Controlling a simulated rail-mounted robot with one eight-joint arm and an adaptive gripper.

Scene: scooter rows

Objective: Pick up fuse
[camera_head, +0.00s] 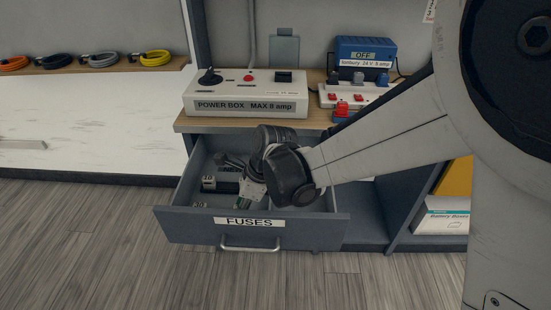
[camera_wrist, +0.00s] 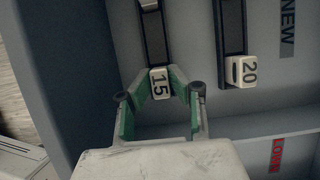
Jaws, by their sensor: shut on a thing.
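My gripper (camera_wrist: 160,74) is shut on a white fuse marked 15 (camera_wrist: 160,86), with its green-lined fingers on either side of it. The fuse is at a dark slotted strip on the drawer floor; I cannot tell whether it is lifted clear. In the head view my gripper (camera_head: 246,192) reaches down into the open FUSES drawer (camera_head: 185,226), and my wrist hides part of the inside.
The drawer has a NEW label (camera_wrist: 287,28) and, past a divider (camera_wrist: 262,124), a red label (camera_wrist: 277,155). A power box (camera_head: 245,94) marked MAX 8 amp stands on the counter above, beside a blue battery unit (camera_head: 365,52). The floor before the drawer is clear.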

